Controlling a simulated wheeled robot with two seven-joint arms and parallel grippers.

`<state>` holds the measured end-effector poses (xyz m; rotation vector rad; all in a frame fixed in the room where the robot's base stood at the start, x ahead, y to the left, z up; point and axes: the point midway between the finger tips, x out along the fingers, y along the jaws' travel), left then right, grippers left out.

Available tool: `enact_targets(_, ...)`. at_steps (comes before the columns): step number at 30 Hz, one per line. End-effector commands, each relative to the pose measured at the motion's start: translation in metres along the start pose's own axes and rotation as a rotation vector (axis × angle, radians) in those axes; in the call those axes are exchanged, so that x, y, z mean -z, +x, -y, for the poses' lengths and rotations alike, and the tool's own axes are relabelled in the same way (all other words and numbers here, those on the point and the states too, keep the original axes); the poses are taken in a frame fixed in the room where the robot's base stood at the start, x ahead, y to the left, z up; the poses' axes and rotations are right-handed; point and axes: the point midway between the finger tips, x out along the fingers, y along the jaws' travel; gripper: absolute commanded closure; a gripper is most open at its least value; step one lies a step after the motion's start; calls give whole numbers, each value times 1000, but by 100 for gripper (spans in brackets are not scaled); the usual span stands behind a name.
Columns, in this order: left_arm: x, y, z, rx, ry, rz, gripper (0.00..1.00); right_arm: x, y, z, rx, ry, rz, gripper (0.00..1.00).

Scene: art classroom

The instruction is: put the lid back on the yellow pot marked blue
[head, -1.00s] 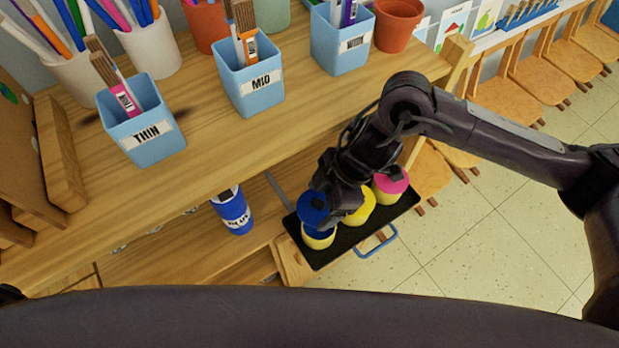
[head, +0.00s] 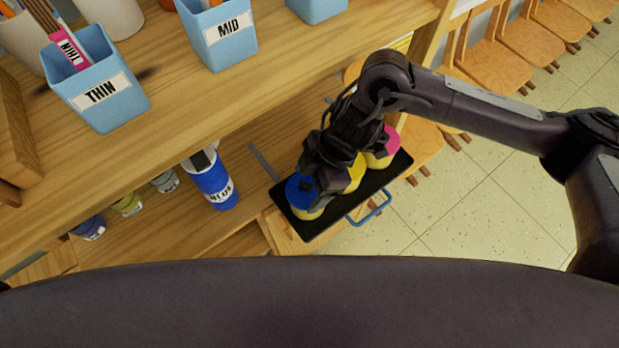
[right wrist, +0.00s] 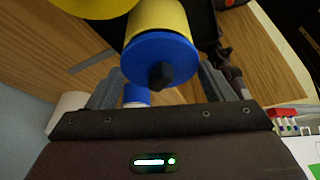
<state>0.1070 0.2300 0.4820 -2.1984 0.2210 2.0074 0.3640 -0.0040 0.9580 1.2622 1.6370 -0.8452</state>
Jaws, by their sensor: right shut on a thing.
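The blue lid (head: 298,189) with its dark knob is at my right gripper (head: 312,190), which is shut on it. In the right wrist view the lid (right wrist: 150,48) is between the two fingers (right wrist: 160,72) and lies against the end of the yellow pot (right wrist: 158,17). The yellow pot (head: 303,213) shows as a narrow band under the lid in the head view. I cannot tell whether the lid is fully seated. The pot stands at the near-left end of a black tray (head: 325,224). My left gripper is out of view.
On the same tray are a pot with a yellow lid (head: 356,170) and one with a pink lid (head: 391,140), both close to my right gripper. A blue bottle (head: 208,178) and paint jars stand on the lower shelf to the left. Blue brush cups (head: 105,90) stand above.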

Motion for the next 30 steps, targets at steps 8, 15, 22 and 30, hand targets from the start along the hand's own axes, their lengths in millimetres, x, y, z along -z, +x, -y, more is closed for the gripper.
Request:
enact_targets(8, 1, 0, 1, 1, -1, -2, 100, 0, 0, 0, -1, 0, 0, 46)
enact_targets(15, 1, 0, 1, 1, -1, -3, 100, 0, 0, 0, -1, 0, 0, 46)
enact_targets(22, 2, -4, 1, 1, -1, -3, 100, -2, -2, 0, 0, 2, 0, 46)
enact_targets(30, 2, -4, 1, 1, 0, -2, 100, -3, -1, 0, -1, 1, 1, 46)
